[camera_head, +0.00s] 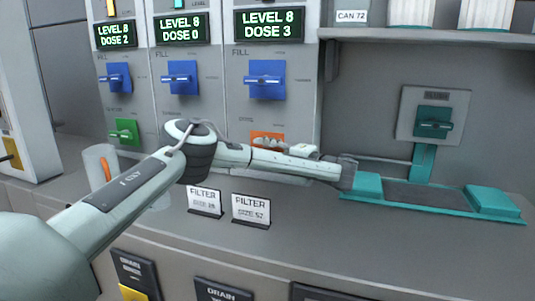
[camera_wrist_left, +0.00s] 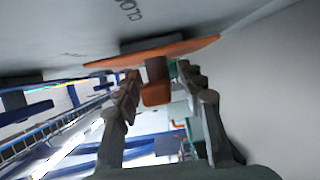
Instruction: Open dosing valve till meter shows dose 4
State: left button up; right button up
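The meter (camera_head: 269,23) above the third column reads LEVEL 8, DOSE 3. Below its blue fill valve (camera_head: 265,79) is an orange valve (camera_head: 267,138), mostly hidden behind my left arm. In the left wrist view, its orange plate (camera_wrist_left: 190,48) shows beside part of a printed word. An orange handle (camera_wrist_left: 155,94) stands between the fingers of my left gripper (camera_wrist_left: 158,78). The fingers look spread around the handle, with a gap on the right; contact is unclear. My right gripper is not in view.
Two other meters read DOSE 2 (camera_head: 115,34) and DOSE 0 (camera_head: 181,28). A green valve (camera_head: 124,131) is at left. A clear container (camera_head: 99,160), filter cards (camera_head: 250,209) and a teal tray (camera_head: 390,207) are on the counter. A shelf (camera_head: 430,37) overhangs the right.

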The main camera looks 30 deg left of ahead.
pick_arm(q)
jog(key=shift+d+r, duration=0.1)
jog(key=shift+d, duration=0.8)
jog(key=s+d, duration=0.2)
jog(key=d, duration=0.8)
jog(key=shift+r, duration=0.15)
